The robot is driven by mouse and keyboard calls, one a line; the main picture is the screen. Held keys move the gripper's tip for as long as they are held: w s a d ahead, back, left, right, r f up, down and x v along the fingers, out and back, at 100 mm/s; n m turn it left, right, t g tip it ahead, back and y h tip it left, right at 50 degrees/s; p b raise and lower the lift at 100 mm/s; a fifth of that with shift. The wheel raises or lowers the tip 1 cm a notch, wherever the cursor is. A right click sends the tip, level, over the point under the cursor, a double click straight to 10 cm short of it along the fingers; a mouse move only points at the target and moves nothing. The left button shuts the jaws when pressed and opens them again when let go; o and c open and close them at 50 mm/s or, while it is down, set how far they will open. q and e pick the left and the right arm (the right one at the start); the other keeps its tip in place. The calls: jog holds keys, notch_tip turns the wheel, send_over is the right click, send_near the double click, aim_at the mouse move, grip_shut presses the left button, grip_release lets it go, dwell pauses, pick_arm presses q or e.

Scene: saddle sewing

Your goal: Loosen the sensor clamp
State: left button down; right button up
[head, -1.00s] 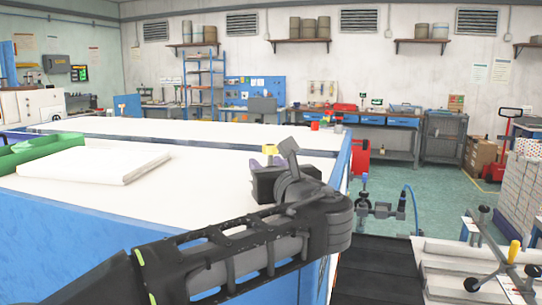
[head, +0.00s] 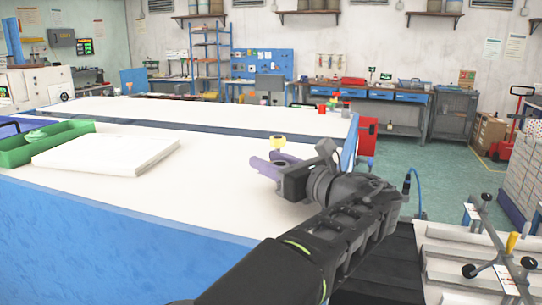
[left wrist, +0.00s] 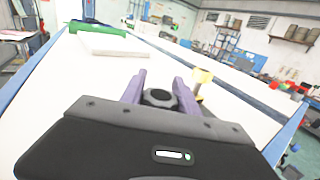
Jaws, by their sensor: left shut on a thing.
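My left gripper (head: 268,163) has purple fingers and is over the near right part of the white table top. In the left wrist view its fingers (left wrist: 160,84) stand on either side of a round black knob (left wrist: 157,97), which they grip. The knob looks like part of the sensor clamp; the rest of the clamp is hidden behind the gripper body. A small yellow part (head: 278,142) is just beyond the fingers, and it also shows in the left wrist view (left wrist: 203,76) right of the right finger. My right gripper is not in view.
A white slab (head: 105,153) and a green tray (head: 45,145) lie on the table's left side. Small red and green items (head: 335,103) stand at the far right edge. A metal frame with black knobs (head: 490,245) stands at the right. The table middle is clear.

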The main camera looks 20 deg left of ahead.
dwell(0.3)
pick_arm(q)
jog(key=c, duration=0.9)
grip_release()
jog(key=v, duration=0.7)
jog(key=shift+s+d+f+b, duration=0.1)
jog(key=shift+s+d+b, duration=0.1)
jog(key=shift+d+b, duration=0.2)
jog(key=shift+a, duration=0.1)
